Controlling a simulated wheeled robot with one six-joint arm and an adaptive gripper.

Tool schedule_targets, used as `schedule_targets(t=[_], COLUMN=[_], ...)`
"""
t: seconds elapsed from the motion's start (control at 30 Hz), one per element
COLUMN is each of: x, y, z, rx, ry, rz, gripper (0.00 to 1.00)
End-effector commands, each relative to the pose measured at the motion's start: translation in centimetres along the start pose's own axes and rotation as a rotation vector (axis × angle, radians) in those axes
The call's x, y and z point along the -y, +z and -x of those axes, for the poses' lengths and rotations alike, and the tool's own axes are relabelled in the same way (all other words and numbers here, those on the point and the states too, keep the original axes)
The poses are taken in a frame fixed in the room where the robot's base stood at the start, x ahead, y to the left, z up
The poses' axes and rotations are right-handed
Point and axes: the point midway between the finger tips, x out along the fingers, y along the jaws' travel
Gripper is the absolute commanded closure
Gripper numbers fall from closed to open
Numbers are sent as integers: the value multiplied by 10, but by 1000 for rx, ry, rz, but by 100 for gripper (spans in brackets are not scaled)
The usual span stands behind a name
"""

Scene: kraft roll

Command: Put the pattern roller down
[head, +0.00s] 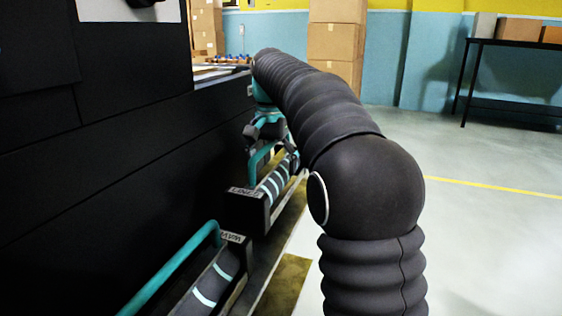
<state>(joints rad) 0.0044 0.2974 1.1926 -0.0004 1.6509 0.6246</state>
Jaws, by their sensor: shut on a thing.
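My gripper (268,140) is at the far end of my black-sleeved arm, pointing down beside the dark wall. It is shut on the teal handle (258,165) of the farther pattern roller. That roller (277,180) is dark with pale stripes and lies low along a black labelled holder (247,208). I cannot tell whether it rests fully in the holder. Its far end and the fingertips are partly hidden by my arm and the gripper.
A second striped roller (208,291) with a teal handle (172,268) lies nearer, behind another labelled holder plate (232,238). A black panelled wall (110,170) closes the left. Cardboard boxes (335,42) stand behind. A dark table (510,47) is far right; the floor there is open.

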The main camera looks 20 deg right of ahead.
Motion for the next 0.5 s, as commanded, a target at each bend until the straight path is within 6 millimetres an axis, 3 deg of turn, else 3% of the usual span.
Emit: schedule_targets(t=[0.5], x=[1], y=[1], z=[-39], rx=[-3], ry=[-2], rz=[1], gripper=[76])
